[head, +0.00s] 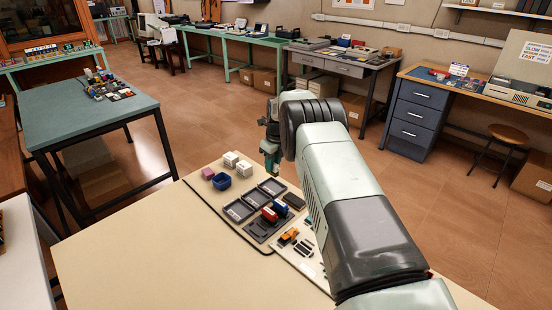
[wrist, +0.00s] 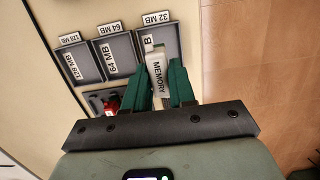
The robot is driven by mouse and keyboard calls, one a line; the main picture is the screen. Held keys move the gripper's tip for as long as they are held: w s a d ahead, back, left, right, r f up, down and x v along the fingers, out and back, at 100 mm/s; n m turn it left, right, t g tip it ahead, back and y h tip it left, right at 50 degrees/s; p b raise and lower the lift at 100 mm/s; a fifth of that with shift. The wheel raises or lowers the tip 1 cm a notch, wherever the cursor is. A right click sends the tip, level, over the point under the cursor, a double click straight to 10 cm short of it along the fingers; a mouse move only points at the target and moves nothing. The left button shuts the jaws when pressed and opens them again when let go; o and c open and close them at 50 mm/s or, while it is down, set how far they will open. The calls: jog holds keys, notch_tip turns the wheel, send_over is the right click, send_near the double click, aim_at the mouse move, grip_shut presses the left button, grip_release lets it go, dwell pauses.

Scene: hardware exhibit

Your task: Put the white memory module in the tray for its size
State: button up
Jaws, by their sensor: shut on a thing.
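My gripper (wrist: 165,70) is shut on the white memory module (wrist: 158,78), a narrow white block between the green fingers. "MEMORY" shows on it; no size can be read on its visible face. In the wrist view the module overlaps the near part of the 32 MB tray (wrist: 171,50), hiding most of that tray's floor label. The 64 MB tray (wrist: 126,43) and the 128 MB tray (wrist: 66,60) stand to its left. In the head view my gripper (head: 271,160) is above the tray row (head: 272,178); the module cannot be made out there.
The cream table (head: 170,250) is clear at front left.

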aim_at(273, 176)
jog(key=shift+f, duration=2.85)
jog(key=shift+f, duration=0.65)
jog(key=o, duration=1.4)
jog(key=shift+c, duration=0.2)
jog(key=shift+r, duration=3.8)
jog(key=shift+r, duration=0.1)
